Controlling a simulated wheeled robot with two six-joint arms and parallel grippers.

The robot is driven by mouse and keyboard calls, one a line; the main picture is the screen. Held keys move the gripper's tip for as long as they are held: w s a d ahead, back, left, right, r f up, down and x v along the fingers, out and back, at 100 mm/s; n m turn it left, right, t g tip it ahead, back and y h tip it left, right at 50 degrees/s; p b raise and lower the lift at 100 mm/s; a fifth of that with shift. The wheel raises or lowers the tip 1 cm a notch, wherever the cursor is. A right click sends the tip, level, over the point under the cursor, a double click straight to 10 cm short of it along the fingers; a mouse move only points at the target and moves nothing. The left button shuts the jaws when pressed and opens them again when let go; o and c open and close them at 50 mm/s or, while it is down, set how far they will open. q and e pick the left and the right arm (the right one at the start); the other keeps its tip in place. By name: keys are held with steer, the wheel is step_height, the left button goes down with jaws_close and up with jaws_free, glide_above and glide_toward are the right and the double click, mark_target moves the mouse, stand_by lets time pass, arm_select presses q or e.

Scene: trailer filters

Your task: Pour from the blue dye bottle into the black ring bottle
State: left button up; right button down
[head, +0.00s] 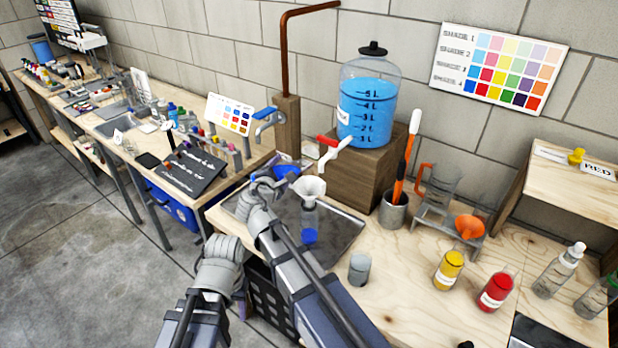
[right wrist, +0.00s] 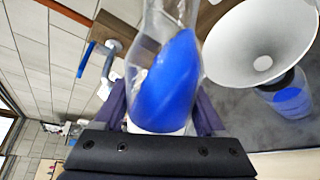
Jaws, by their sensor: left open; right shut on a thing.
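The blue dye bottle (right wrist: 168,80) is clear with blue liquid and is tilted; its mouth is out of the right wrist view. My right gripper (right wrist: 163,112) is shut on its lower part. A white funnel (head: 310,187) stands in the neck of a clear bottle (head: 310,214) with blue liquid at its bottom, on the grey tray. The funnel (right wrist: 262,42) and that bottle (right wrist: 288,95) also show beside the held one; no stream is visible.
A grey tray (head: 345,238) lies under the funnel bottle. A large blue tank (head: 368,105) on a wooden block stands behind it. A grey cup (head: 359,268), a yellow bottle (head: 449,271) and a red bottle (head: 496,290) stand to the right. A black crate (head: 268,300) is below the bench edge.

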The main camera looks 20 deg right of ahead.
steer(key=shift+f, duration=0.1)
steer(key=shift+w+a+r+m+y+p, duration=0.1)
steer(key=shift+a+r+m+y+p, duration=0.15)
steer(key=shift+r+m+p, duration=0.4)
steer(key=shift+w+a+r+m+y+p, duration=0.1)
steer(key=shift+a+r+m+y+p, duration=0.15)
steer(key=shift+r+m+p, duration=0.4)
stand_by(3.0)
